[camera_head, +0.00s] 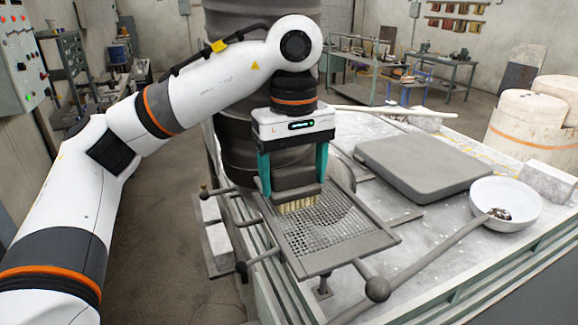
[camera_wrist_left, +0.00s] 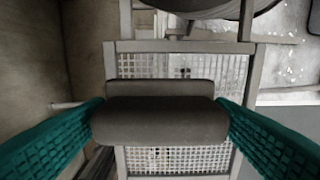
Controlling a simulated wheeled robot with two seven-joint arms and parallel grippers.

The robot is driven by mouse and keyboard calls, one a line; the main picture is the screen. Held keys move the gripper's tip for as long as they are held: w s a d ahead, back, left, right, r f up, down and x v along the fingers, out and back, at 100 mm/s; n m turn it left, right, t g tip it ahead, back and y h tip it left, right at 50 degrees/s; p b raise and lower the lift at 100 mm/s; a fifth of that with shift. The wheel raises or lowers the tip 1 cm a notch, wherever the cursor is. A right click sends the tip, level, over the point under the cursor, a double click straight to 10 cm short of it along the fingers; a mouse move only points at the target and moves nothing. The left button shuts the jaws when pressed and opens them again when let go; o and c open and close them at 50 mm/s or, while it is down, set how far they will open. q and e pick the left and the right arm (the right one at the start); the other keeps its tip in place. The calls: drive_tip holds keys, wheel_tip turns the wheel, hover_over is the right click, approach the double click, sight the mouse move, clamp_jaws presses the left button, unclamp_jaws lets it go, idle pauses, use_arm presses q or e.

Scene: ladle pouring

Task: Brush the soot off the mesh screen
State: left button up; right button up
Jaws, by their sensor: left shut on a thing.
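The mesh screen (camera_head: 325,232) is a grey framed grid at the near left of the table in the head view. It also shows in the left wrist view (camera_wrist_left: 185,158), running above and below the brush. My left gripper (camera_head: 294,176) is shut on a dark-backed brush (camera_head: 298,199) with pale bristles. The brush is over the far left part of the mesh, bristles down; I cannot tell whether they touch it. In the left wrist view the green fingers clasp the brush's grey body (camera_wrist_left: 160,120) from both sides. My right gripper does not show.
A grey slab (camera_head: 424,165) lies behind the screen. A large dark drum (camera_head: 243,80) stands behind my left arm. Pale blocks (camera_head: 548,182) lie at the table's right.

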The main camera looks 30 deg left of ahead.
use_arm(q)
drive_tip(key=shift+s+d+f, duration=0.2)
drive_tip(key=shift+s+d, duration=0.75)
drive_tip(key=shift+d, duration=0.15)
drive_tip(key=shift+s+d+r, duration=0.15)
drive_tip(key=shift+s+d, duration=0.5)
drive_tip(key=shift+d, duration=0.25)
drive_tip(key=shift+s+d+r, duration=0.1)
drive_tip(key=shift+s+d, duration=0.5)
drive_tip(key=shift+d, duration=0.25)
drive_tip(key=shift+a+r, duration=0.1)
drive_tip(key=shift+r, duration=3)
drive_tip(key=shift+r, duration=1.5)
